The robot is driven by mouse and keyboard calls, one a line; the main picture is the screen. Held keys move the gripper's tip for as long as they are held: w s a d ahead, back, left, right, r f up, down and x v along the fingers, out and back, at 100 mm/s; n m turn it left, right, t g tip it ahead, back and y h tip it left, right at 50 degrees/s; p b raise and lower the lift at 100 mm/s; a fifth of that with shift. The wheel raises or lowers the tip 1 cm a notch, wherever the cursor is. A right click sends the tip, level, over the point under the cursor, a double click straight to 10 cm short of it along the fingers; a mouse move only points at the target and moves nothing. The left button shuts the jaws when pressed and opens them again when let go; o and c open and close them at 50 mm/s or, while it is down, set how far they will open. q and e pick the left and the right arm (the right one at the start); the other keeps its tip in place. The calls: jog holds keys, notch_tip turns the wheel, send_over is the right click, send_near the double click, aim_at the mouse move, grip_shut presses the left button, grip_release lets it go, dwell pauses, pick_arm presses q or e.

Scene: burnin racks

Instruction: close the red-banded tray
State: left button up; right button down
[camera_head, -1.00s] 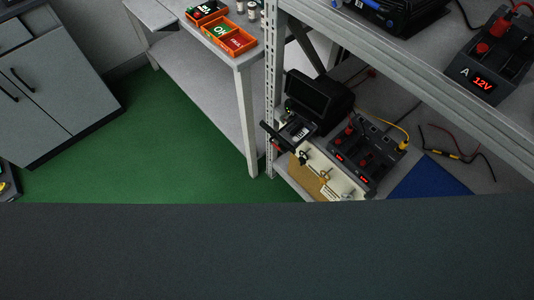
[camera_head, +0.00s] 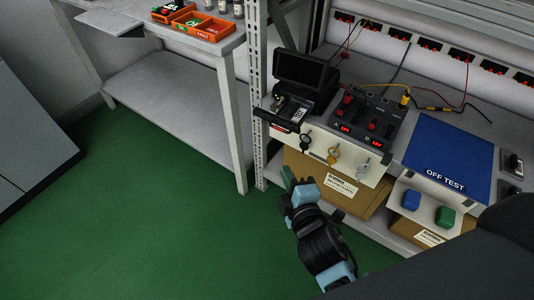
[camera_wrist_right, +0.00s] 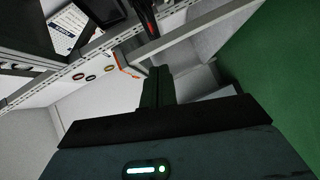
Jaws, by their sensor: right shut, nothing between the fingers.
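A dark tray (camera_head: 279,117) sticks out over the shelf's front edge, below the black screen unit (camera_head: 302,79). A small trace of red shows near its front, too small to read as a band. In the right wrist view a dark part with a red strip (camera_wrist_right: 147,14) hangs at the top; I cannot tell for certain that it is the same tray. My right gripper (camera_head: 288,177) is below and in front of the tray, apart from it, shut and empty. Its shut fingers also show in the right wrist view (camera_wrist_right: 158,74). My left gripper is out of view.
The perforated rack post (camera_head: 257,100) stands just left of the tray. Hooks with rings (camera_head: 333,155) hang on the shelf front, with cardboard boxes (camera_head: 325,185) below. A power supply (camera_head: 361,125) and blue mat (camera_head: 450,163) lie right. Green floor (camera_head: 170,220) is free at left.

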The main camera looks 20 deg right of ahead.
aim_at(299, 106)
jog(key=w+d, duration=0.1)
jog(key=w, duration=0.3)
jog(key=w+d+f+b, duration=0.1)
jog(key=w, duration=0.8)
jog(key=shift+d+f, duration=0.3)
jog(key=shift+d, duration=0.1)
jog(key=shift+w, duration=0.1)
jog(key=w+d, duration=0.2)
jog(key=d, duration=0.1)
jog(key=w+d, duration=0.6)
jog(key=shift+d+f, duration=0.1)
jog(key=shift+d, duration=0.05)
jog(key=shift+w+d+r, duration=0.1)
jog(key=shift+d+r, duration=0.1)
